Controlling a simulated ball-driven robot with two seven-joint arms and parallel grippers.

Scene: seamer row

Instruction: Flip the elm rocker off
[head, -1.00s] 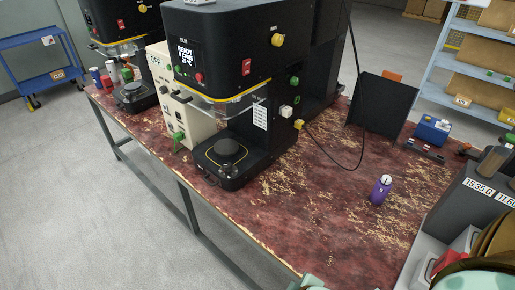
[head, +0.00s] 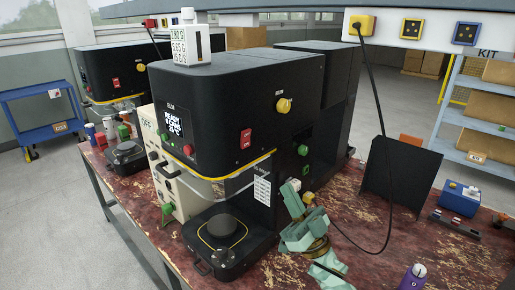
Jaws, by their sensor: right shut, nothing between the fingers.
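The elm rocker is most likely the red rocker switch (head: 246,139) on the right-hand side of the near black seamer (head: 222,92), though its name label is too small to read. I cannot tell its tilt. My right gripper (head: 291,197), pale green, is shut and empty. It is in front of the seamer's lower side, below and right of the red rocker and apart from it. My left gripper is out of view.
A yellow knob (head: 284,105) is right of the rocker, a green button (head: 303,150) lower down. A black cable (head: 379,130) hangs right of the gripper. A dark panel (head: 402,183) and purple bottle (head: 413,278) stand on the red worktop (head: 350,205). A second seamer (head: 108,75) stands behind left.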

